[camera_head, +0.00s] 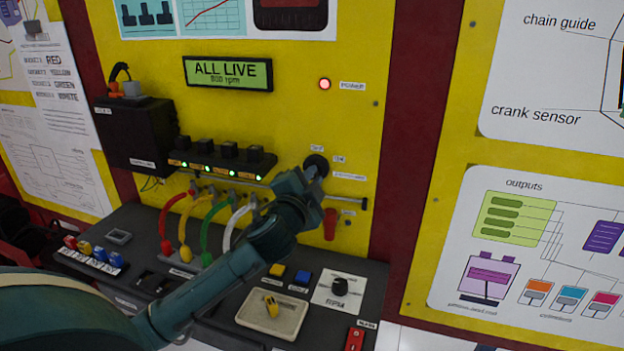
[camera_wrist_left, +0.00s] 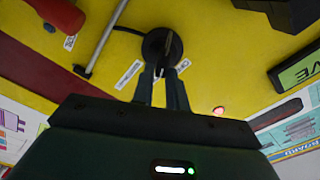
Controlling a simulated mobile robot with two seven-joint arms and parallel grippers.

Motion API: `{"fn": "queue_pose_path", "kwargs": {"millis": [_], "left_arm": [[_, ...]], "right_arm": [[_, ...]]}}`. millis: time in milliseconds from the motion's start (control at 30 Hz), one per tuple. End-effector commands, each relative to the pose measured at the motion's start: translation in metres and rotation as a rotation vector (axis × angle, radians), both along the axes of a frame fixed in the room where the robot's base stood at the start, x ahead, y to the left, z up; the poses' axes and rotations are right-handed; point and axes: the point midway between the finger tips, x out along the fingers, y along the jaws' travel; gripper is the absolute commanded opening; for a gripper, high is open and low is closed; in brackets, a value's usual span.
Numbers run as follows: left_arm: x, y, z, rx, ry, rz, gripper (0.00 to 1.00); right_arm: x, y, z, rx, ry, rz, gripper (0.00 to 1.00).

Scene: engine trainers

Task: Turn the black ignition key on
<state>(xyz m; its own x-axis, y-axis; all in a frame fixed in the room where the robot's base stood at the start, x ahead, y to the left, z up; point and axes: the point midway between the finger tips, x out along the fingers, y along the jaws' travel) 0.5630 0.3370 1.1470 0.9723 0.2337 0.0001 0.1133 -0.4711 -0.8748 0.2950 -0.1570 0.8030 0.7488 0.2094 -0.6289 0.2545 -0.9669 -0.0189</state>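The black ignition key sits in a round black switch (camera_head: 316,165) on the yellow panel, with small labels at its upper right. In the left wrist view the key (camera_wrist_left: 168,44) shows as a thin upright grip on the switch face (camera_wrist_left: 153,45). My left gripper (camera_head: 312,174) reaches up to the switch and covers part of it. Its fingers (camera_wrist_left: 161,72) are close together with a narrow gap, their tips at the key's lower edge. I cannot tell whether they press on the key. My right gripper is not in view.
A green display (camera_head: 228,73) reads ALL LIVE, 800 rpm. The power lamp (camera_head: 324,84) glows red. A red handle (camera_head: 330,224) hangs just below the switch, near a metal rod.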

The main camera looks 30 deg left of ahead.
Motion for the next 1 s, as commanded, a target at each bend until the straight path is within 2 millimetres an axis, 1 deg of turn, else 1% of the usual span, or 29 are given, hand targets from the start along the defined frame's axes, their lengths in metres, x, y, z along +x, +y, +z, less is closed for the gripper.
{"fn": "queue_pose_path", "kwargs": {"millis": [33, 200, 233, 467, 567, 667, 1000], "left_arm": [[0.000, 0.000, 0.000, 0.000, 0.001, 0.000, 0.19], [0.000, 0.000, 0.000, -0.001, 0.001, 0.000, 0.33], [0.000, 0.000, 0.000, -0.001, 0.000, 0.000, 0.35], [-0.001, 0.000, 0.000, -0.002, 0.000, 0.000, 0.35], [-0.006, -0.002, -0.001, -0.002, 0.000, 0.000, 0.35], [-0.019, -0.005, -0.002, -0.002, 0.001, -0.002, 0.35], [-0.092, -0.023, -0.004, -0.003, 0.001, -0.002, 0.35]], "right_arm": [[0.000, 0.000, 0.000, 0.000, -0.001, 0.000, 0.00], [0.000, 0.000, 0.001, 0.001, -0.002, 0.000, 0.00], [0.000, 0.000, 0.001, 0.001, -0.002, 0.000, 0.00], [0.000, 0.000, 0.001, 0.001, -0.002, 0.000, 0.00], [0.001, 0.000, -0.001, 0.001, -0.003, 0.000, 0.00], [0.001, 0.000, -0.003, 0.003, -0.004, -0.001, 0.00], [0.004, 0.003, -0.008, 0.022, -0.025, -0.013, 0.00]]}}
